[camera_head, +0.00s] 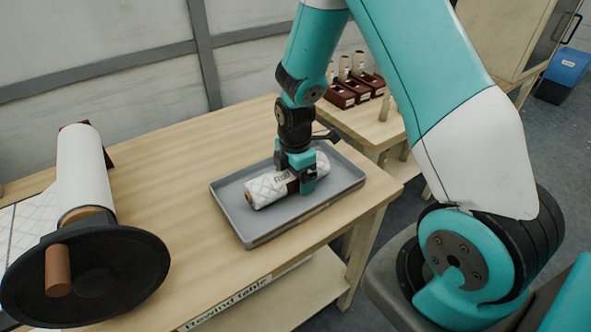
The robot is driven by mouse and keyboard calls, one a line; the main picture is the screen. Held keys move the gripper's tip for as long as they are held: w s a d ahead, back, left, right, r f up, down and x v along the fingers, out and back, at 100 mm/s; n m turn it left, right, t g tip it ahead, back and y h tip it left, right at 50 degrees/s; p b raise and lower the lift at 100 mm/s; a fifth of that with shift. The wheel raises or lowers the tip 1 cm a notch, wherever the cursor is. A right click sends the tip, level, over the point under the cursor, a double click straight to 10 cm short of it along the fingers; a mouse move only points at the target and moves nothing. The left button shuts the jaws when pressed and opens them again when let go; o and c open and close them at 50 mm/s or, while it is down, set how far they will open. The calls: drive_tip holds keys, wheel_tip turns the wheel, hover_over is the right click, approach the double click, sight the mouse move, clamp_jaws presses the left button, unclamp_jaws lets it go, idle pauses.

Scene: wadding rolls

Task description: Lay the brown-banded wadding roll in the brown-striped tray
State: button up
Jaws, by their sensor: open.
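A white quilted wadding roll (268,189) lies on its side in a grey tray (225,198) on the wooden table. A dark brown band shows around it beside the gripper, and a small printed label sits on it. Its near end shows a brown core. My gripper (296,175) points down over the middle of the roll, with its open fingers on either side of it. Contact between fingers and roll cannot be told. The gripper hides part of the roll's middle. No brown stripe is clear on the grey tray, and no other tray is clearly identifiable.
A large white roll (82,170) on a stand with a black disc (95,275) and brown handle is at left. Dark red holders (341,95) with small spools stand on a second table behind. The wooden tabletop (190,170) between stand and tray is clear.

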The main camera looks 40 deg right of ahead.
wheel_tip(320, 180, up, 11)
drive_tip(key=shift+r+b, duration=0.15)
drive_tip(key=shift+b, duration=0.35)
drive_tip(key=s+a+r+m+y, duration=0.2)
drive_tip(key=s+a+r+m, duration=0.3)
drive_tip(key=s+a, duration=0.3)
drive_tip(key=s+a+r+m+y, duration=0.2)
drive_tip(key=s+a+r+m, duration=0.4)
drive_tip(key=s, duration=0.7)
drive_tip(key=a+r, duration=0.1)
drive_tip(key=a, duration=0.1)
drive_tip(key=shift+a, duration=0.3)
drive_tip(key=shift+w+r, duration=0.1)
